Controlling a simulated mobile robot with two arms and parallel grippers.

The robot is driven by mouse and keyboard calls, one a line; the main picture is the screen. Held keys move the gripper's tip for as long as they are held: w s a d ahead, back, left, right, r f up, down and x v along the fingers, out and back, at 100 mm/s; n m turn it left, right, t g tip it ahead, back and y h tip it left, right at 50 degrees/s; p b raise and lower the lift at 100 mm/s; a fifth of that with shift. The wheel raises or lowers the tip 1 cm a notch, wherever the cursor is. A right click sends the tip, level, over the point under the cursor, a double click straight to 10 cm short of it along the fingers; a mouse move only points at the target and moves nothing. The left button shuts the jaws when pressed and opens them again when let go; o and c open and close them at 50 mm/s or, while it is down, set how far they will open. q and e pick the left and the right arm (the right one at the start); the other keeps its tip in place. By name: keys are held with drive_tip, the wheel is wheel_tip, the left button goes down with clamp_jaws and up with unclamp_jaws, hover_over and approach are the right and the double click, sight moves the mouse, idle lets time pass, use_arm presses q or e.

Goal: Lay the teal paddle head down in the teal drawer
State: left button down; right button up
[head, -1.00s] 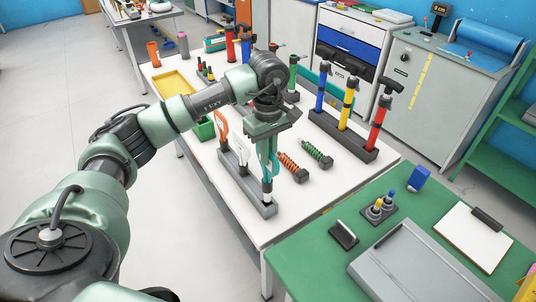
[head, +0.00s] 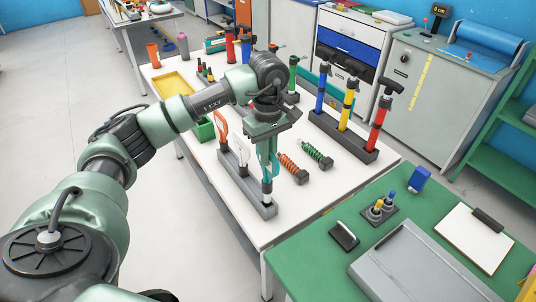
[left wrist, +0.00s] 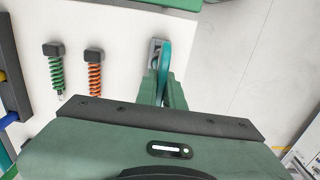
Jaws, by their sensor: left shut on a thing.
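The teal paddle (head: 263,166) stands upright at the near end of a grey rack (head: 257,205), its lower end at the rack. My left gripper (head: 268,152) points down over it, shut on its upper part. In the left wrist view, the teal paddle (left wrist: 166,62) shows as a loop between the gripper fingers (left wrist: 163,90). The gripper body hides part of it. An orange paddle (head: 221,124) and a white paddle (head: 242,152) stand in the same rack. I cannot make out a teal drawer. My right gripper is not in view.
Orange and green coil springs (head: 292,167) lie right of the rack. A dark rack (head: 355,147) with blue, yellow and red pumps stands further right. A green-topped table (head: 305,250) is in front. Behind stands a cabinet (head: 345,42) with a blue drawer. Floor is clear at left.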

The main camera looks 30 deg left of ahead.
sight(268, 181)
use_arm(q)
drive_tip(key=shift+f+b, duration=2.25)
drive_tip(key=shift+f, duration=0.6)
drive_tip(key=c, duration=1.5)
unclamp_jaws()
drive_tip(key=shift+o, duration=0.2)
drive_tip(key=shift+r, duration=0.6)
wheel_tip(268, 181, up, 7)
drive_tip(key=shift+f+b, duration=0.1)
drive_tip(key=shift+b, duration=0.8)
